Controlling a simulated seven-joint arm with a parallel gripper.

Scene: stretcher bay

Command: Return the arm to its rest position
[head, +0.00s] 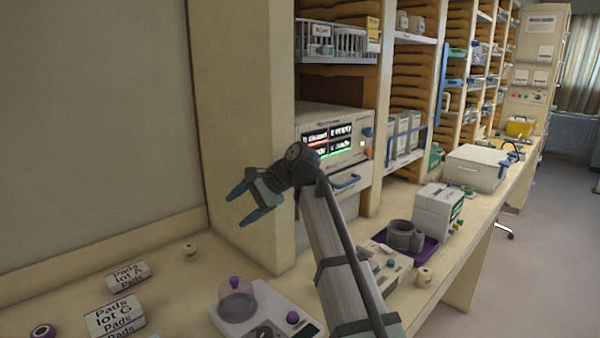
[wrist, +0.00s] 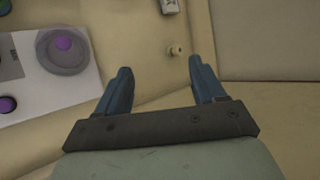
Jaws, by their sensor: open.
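My gripper (head: 240,204) is in the air above the counter, left of the shelf unit, with its two blue fingers apart and nothing between them. In the wrist view my gripper (wrist: 160,78) also shows open and empty, with the bare counter and a small cream knob-like piece (wrist: 176,50) beyond the fingertips. My arm rises from the bottom of the head view and bends at the wrist near the lit instrument.
A white device with a purple-knobbed clear dome (head: 237,300) stands below the gripper. Pads packs (head: 115,316) lie at the left. A lit instrument (head: 335,145) is behind the wrist. A grey mug (head: 404,236) sits on a purple tray (head: 432,249) to the right.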

